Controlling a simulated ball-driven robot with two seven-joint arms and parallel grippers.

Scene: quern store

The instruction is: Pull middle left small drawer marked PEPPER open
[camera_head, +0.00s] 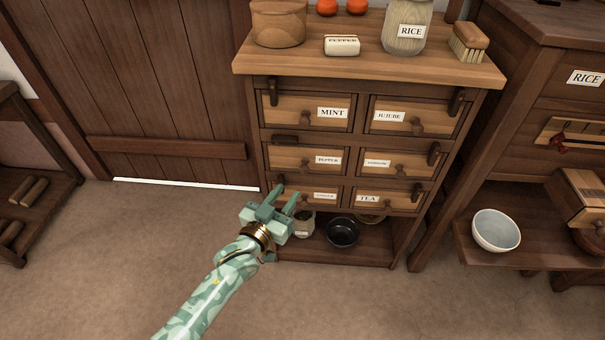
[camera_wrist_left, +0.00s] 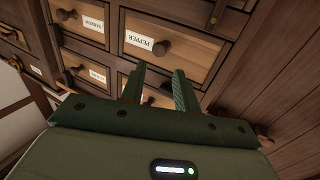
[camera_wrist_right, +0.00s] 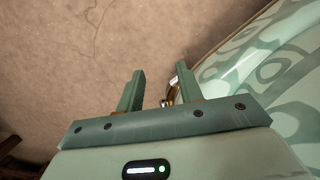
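The PEPPER drawer (camera_head: 293,158) is the middle left of the cabinet's small drawers and sits shut, with a round dark knob (camera_head: 306,163) and a white label at its right. It also shows in the left wrist view (camera_wrist_left: 195,48), with its knob (camera_wrist_left: 162,47) just beyond the fingertips. A dark turn-piece (camera_head: 284,138) lies level above this drawer. My left gripper (camera_head: 288,192) is open and empty, in front of the lower left drawer and below the PEPPER knob. My right gripper (camera_wrist_right: 160,74) is open and empty over bare floor, outside the head view.
The MINT drawer (camera_head: 290,108) is above and the TEA drawer (camera_head: 395,201) is at lower right. The cabinet top holds a wooden tub (camera_head: 279,24), a PEPPER-labelled block (camera_head: 341,46) and a RICE jar (camera_head: 405,38). A dark bowl (camera_head: 342,232) stands on the low shelf. The floor in front is clear.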

